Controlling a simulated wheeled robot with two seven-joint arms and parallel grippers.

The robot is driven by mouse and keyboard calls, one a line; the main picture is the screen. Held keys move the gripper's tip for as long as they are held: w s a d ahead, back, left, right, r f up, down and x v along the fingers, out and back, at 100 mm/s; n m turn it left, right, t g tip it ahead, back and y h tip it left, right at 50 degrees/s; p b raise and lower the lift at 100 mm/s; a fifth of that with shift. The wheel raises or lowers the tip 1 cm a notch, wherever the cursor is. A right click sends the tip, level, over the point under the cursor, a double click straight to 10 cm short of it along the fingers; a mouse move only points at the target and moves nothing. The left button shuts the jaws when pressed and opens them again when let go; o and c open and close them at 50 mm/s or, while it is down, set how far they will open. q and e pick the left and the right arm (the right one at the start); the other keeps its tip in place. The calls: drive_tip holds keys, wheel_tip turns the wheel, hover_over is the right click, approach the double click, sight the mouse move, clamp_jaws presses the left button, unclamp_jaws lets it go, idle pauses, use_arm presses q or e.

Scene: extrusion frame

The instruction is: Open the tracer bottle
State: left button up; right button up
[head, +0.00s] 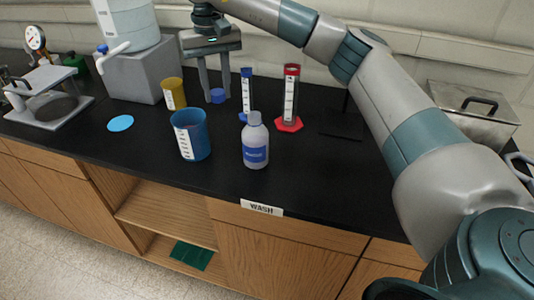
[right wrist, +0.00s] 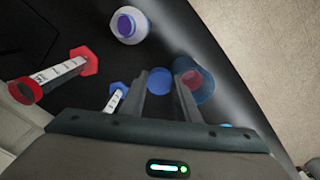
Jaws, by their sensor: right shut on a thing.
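The tracer bottle (head: 255,152) is a translucent white bottle with a blue label, standing upright on the black bench top. Its neck shows no cap, and in the right wrist view the bottle (right wrist: 130,26) is seen from above. My right gripper (head: 216,93) is up behind and left of the bottle, pointing down. It is shut on a blue cap (head: 217,97), which is apart from the bottle. The cap (right wrist: 159,81) also shows between the fingers in the right wrist view. My left gripper is in neither view.
A blue beaker (head: 195,140) and a yellow beaker (head: 173,95) stand left of the bottle. Blue (head: 246,95) and red (head: 291,95) cylinders stand behind it. A blue disc (head: 120,123) lies left. The bench front by the WASH label (head: 262,208) is clear.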

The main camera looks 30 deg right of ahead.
idle(0.3)
drive_tip(key=p, duration=0.6)
hover_over(225, 152)
wheel_tip(225, 152, down, 13)
drive_tip(key=shift+f, duration=0.2)
drive_tip(key=shift+d+f, duration=0.1)
drive_tip(key=shift+f, duration=0.3)
drive_tip(key=shift+s+f+p, duration=0.1)
drive_tip(key=shift+f+p, duration=0.7)
drive_tip(key=shift+f, duration=1.1)
